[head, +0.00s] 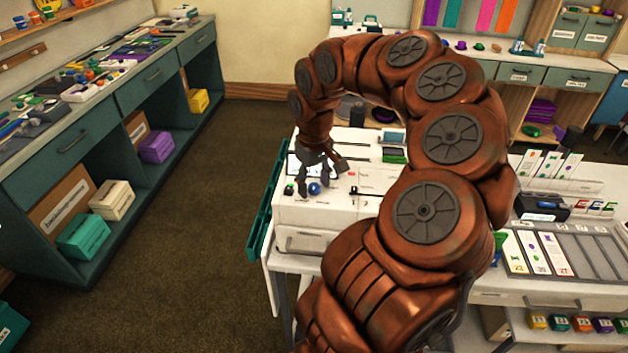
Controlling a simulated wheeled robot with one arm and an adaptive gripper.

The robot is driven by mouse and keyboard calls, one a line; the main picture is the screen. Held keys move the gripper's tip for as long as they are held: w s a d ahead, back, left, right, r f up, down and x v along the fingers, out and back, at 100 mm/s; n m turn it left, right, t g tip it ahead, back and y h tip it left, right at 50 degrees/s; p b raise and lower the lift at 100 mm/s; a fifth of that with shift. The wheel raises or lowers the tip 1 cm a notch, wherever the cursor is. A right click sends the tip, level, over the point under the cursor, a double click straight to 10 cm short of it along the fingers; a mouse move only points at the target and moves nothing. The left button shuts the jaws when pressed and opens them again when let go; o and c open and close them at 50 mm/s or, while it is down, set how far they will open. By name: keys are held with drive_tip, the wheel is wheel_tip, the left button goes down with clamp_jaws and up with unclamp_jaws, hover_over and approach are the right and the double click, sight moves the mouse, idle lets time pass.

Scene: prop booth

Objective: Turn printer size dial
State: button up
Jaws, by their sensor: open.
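The white printer (300,215) stands on the table in the middle of the head view, partly hidden by my arm. Its top panel carries a round blue knob (314,188) and a smaller dark and green knob (290,189) to its left. The labels are too small to read, so I cannot tell which knob is the size dial. My gripper (318,180) points down over the panel, its dark fingers open around or just above the blue knob. I cannot tell whether they touch it.
A small screen unit (392,138) and a green pad (394,156) sit toward the back of the printer table. A card tray (590,262) and a black device (541,207) lie to the right. A long teal workbench (110,110) lines the left, with open floor (190,240) between.

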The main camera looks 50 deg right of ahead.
drive_tip(key=shift+c, duration=0.5)
clamp_jaws()
drive_tip(key=shift+n+b, duration=0.4)
drive_tip(key=shift+b, duration=0.15)
drive_tip(key=n+b, duration=0.2)
drive_tip(key=n, duration=0.1)
drive_tip(key=shift+f, duration=0.1)
drive_tip(key=shift+n+b, duration=1.3)
drive_tip(key=shift+n, duration=1.2)
drive_tip(key=shift+o, duration=0.5)
unclamp_jaws()
